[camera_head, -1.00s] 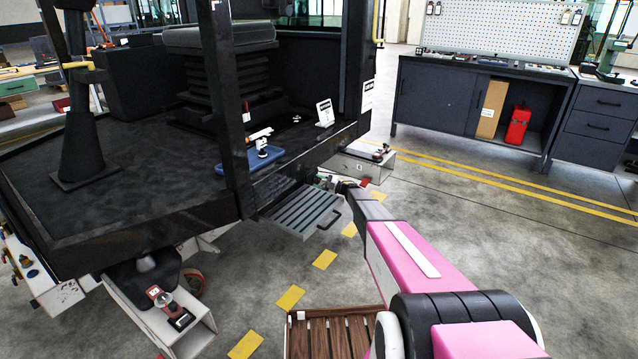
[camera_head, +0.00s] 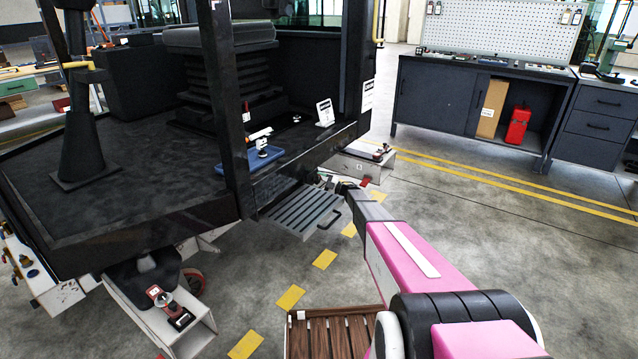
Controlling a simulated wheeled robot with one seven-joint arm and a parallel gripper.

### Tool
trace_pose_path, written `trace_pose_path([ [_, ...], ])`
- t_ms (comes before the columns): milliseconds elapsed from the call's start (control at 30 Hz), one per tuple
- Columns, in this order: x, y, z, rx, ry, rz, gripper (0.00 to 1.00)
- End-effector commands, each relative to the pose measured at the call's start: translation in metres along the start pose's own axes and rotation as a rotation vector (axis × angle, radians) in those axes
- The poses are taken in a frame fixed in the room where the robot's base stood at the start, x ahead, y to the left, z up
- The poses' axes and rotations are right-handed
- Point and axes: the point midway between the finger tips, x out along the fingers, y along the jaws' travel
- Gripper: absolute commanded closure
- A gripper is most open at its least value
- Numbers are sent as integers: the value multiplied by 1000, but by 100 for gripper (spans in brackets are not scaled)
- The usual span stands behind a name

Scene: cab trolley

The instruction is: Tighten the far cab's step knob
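The dark cab (camera_head: 130,190) fills the left side, and its grey slatted step (camera_head: 300,210) with a black loop handle hangs below the door sill. My arm reaches from the lower right to the step's far side. My gripper (camera_head: 331,182) is small and far off there, close to the cab's lower edge. Its fingers are too small and too covered by the arm to show whether they are open or shut. I cannot make out the step knob; the area around the gripper is cluttered and partly hidden.
A blue tray (camera_head: 250,161) with small parts lies on the cab floor. A white trolley beam (camera_head: 350,166) sticks out beyond the step, and another (camera_head: 150,315) at lower left carries a cordless tool (camera_head: 172,306). A slatted wooden crate (camera_head: 335,335) stands below my arm. Open floor lies right.

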Motion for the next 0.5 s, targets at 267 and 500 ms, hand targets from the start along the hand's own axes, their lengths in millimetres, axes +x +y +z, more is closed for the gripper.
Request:
trace_pose_path([
  [267,-12,0,0,-1,0,1,33],
  [500,-54,0,0,-1,-1,1,33],
])
